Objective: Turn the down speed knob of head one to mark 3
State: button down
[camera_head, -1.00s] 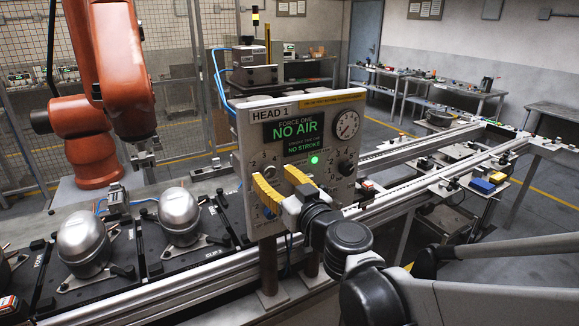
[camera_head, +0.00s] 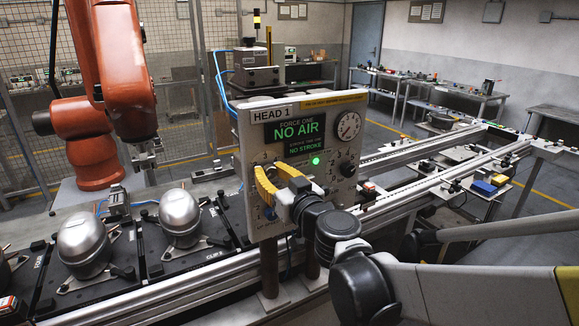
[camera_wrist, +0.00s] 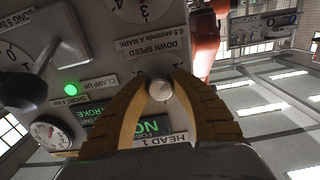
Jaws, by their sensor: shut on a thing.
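The HEAD 1 panel (camera_head: 296,125) stands upright in the middle of the head view. My gripper (camera_head: 272,172) has its two yellow fingers at the panel's left side, by the upper left dial. The wrist view looks at the panel upside down. There the down speed knob (camera_wrist: 160,90), small and silver, sits between the tips of my gripper (camera_wrist: 161,84), which are shut on it. The DOWN SPEED label (camera_wrist: 161,52) shows just beyond the knob. The fingers cover much of the dial, and I cannot tell which mark the knob points to.
A black knob (camera_head: 347,168) is on the panel's right side, beside a green lamp (camera_head: 316,160). A lower left dial sits under my fingers. Metal compressors (camera_head: 180,217) stand on pallets to the left. An orange robot arm (camera_head: 122,75) rises behind them.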

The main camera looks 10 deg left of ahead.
jog(key=shift+m, duration=0.3)
jog(key=m, duration=0.4)
jog(key=shift+m+p, duration=0.3)
jog(key=shift+m, duration=0.1)
jog(key=m, duration=1.2)
jog(key=shift+r+m+p, duration=0.1)
jog(key=shift+m+p, duration=0.3)
jog(key=m, duration=0.5)
jog(key=shift+m, duration=0.3)
jog(key=c, duration=1.1)
grip_release()
jog(key=shift+a+r, duration=0.1)
jog(key=shift+s, duration=0.1)
